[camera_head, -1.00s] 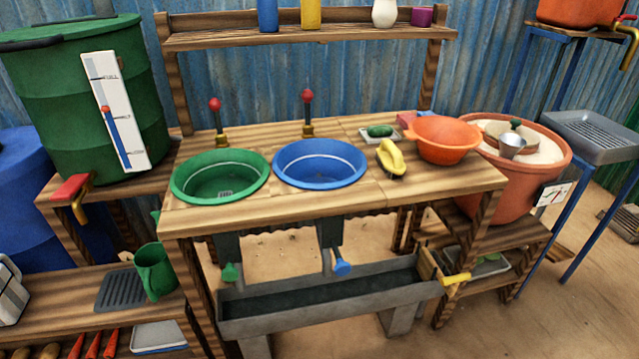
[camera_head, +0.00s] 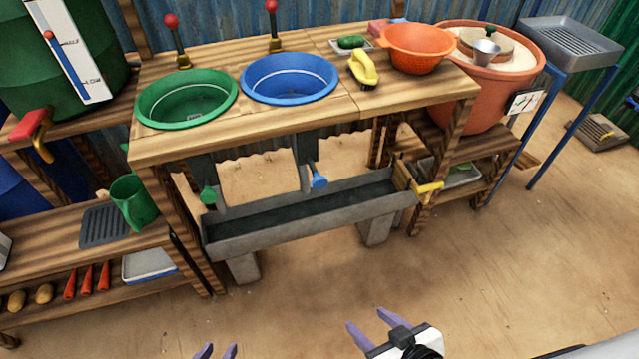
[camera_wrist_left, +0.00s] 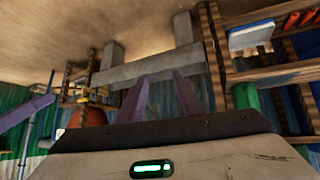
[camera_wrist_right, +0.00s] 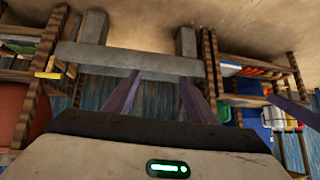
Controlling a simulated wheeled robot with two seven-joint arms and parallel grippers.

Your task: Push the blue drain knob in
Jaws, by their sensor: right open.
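The blue drain knob (camera_head: 319,180) hangs under the blue basin (camera_head: 290,80), on a grey drain piece above the trough, in the head view. A similar green knob (camera_head: 208,195) is under the green basin (camera_head: 187,98). My left gripper (camera_head: 216,352) shows only its purple fingertips at the bottom edge; they are apart with nothing between them. My right gripper (camera_head: 374,325) is open and empty at the bottom, below and in front of the trough. Both grippers are well apart from the blue knob. I cannot make out the blue knob in either wrist view.
The grey trough (camera_head: 310,208) stands on blocks below the knobs, with a yellow-handled gate (camera_head: 428,188) at its right end. Wooden table legs flank it. A low shelf with a green mug (camera_head: 134,202) is at left. The sandy floor in front is clear.

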